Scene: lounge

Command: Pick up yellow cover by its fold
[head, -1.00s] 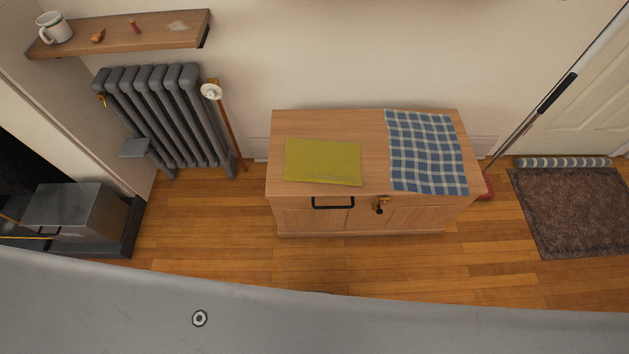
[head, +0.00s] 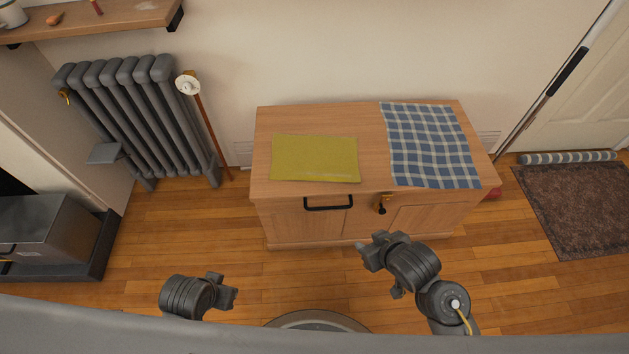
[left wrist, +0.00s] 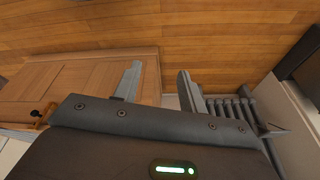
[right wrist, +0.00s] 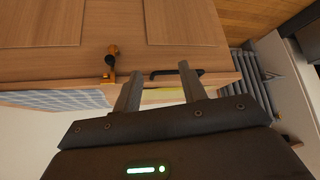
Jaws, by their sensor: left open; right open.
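The yellow cover (head: 315,158) lies flat on the left part of the wooden chest's top (head: 367,150), near its front edge. A thin strip of the cover (right wrist: 170,96) shows between the fingers in the right wrist view. My right gripper (head: 366,254) is open and empty, in front of the chest and lower right of the cover. My left gripper (head: 228,290) is open and empty, farther left and over the floor. It also shows in the left wrist view (left wrist: 157,84). Both grippers are apart from the cover.
A blue checked cloth (head: 430,146) lies on the chest's right side. The chest front has a black handle (head: 328,203) and a brass latch (head: 381,205). A radiator (head: 125,115) and a wooden stick (head: 208,130) stand to the left. Wooden floor (head: 190,232) is clear before the chest.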

